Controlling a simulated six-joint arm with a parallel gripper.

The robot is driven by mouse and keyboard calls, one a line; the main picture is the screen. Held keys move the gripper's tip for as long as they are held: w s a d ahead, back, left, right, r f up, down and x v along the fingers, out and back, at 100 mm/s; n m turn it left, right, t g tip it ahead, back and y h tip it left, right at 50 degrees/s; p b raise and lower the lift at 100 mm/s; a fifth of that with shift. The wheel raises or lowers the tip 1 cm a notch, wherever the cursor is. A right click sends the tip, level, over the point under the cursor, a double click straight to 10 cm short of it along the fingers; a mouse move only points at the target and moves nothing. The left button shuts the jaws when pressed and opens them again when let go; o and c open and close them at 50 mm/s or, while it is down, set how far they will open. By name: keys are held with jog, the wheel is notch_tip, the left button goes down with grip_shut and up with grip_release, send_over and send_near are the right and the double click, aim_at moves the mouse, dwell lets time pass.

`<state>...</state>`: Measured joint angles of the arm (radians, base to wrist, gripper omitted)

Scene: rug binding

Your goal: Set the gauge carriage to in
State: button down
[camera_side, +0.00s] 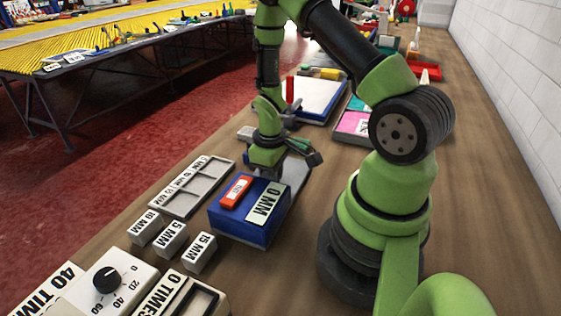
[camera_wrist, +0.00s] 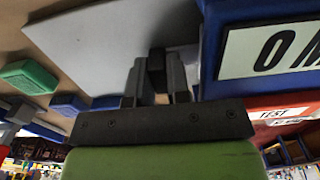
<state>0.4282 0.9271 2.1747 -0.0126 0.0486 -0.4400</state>
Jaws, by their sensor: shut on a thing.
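The blue gauge box (camera_side: 237,227) sits on the bench with a white "0 MM" plate (camera_side: 264,203) and a red-orange TEST piece (camera_side: 236,191) on top. A light grey plate (camera_side: 297,172) lies behind it. My gripper (camera_side: 266,168) is low at the box's far side. In the wrist view its fingers (camera_wrist: 157,82) are shut on a small dark block (camera_wrist: 157,60), beside the blue box (camera_wrist: 212,45) and in front of the grey plate (camera_wrist: 100,45). I cannot tell for sure whether this block is the gauge carriage.
A grey slotted tray (camera_side: 193,187) and labelled blocks (camera_side: 172,239) stand left and in front of the box. A dial box (camera_side: 125,285) is at the front left. A white board (camera_side: 318,97) and a pink tile (camera_side: 352,123) lie behind my arm.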

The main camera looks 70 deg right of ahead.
jog(key=shift+a, duration=0.25)
jog(key=c, duration=1.1)
grip_release()
jog(key=shift+r, duration=5)
jog(key=s+a+r+m+t, duration=0.2)
jog(key=a+r+t, duration=0.35)
jog(key=r, duration=0.75)
jog(key=s+a+r, duration=0.2)
jog(key=s+a+r+m+t+y, duration=0.1)
jog(key=s+a+r, duration=0.1)
jog(key=a, duration=0.1)
jog(key=s+a+r+m+y, duration=0.1)
jog(key=s+a+r, duration=0.1)
jog(key=shift+s+a+r+t, duration=0.15)
jog(key=shift+s+t, duration=0.2)
